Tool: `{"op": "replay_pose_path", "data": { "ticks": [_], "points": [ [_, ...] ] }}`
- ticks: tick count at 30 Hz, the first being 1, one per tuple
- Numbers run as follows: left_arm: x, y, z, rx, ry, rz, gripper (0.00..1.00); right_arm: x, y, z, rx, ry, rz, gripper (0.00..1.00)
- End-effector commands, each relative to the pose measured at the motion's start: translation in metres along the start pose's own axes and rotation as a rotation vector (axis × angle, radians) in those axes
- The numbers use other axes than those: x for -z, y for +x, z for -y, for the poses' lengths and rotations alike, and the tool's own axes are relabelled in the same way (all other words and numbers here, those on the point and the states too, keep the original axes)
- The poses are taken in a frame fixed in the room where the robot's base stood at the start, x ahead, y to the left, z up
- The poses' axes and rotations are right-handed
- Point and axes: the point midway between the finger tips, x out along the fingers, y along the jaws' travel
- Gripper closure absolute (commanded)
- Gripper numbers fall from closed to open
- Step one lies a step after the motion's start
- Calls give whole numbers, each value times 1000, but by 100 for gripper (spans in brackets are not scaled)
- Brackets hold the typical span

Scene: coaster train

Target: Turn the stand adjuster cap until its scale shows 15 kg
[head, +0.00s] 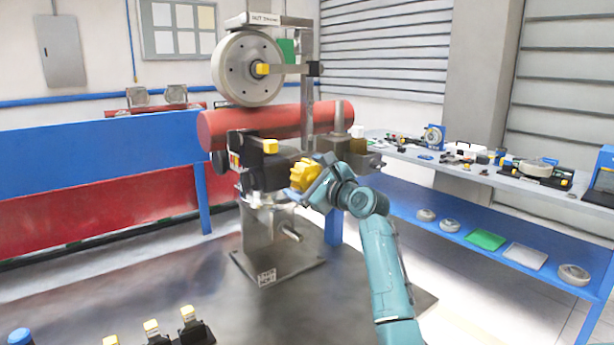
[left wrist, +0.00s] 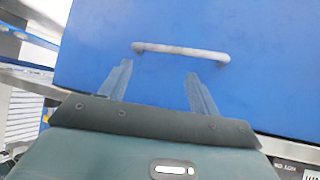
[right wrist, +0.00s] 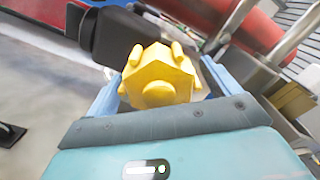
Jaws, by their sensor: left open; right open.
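The yellow, lobed adjuster cap (head: 304,174) sits at the end of a dark arm on the metal stand (head: 272,240). It also shows in the right wrist view (right wrist: 158,80), between the fingers. My right gripper (head: 316,182) is open, with one finger on each side of the cap; I cannot tell whether they touch it. No readable kg scale shows. My left gripper (left wrist: 155,88) is open and empty. It faces a blue panel (left wrist: 100,30) with a pale bar handle (left wrist: 180,50). The left arm is not in the head view.
A red cylinder (head: 260,125) and a large grey wheel (head: 247,70) stand above the cap. A smaller yellow knob (head: 270,146) is just left of it. A bench with several parts (head: 480,172) is at the right. Small yellow-topped pieces (head: 190,325) lie at the front left.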

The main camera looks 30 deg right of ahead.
Motion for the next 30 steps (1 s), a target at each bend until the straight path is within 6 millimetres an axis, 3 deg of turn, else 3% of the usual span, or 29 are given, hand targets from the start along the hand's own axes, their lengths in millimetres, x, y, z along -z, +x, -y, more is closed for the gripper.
{"op": "replay_pose_path", "data": {
  "ticks": [7,23,30],
  "points": [
    [1,0,0,0,0,-2,38,0,0,0,0,-1,0,12],
    [0,0,0,-1,2,-1,38,0,0,0,0,0,0,55],
    [0,-1,0,-1,1,0,38,0,0,0,0,-17,-1,56]
  ]
}}
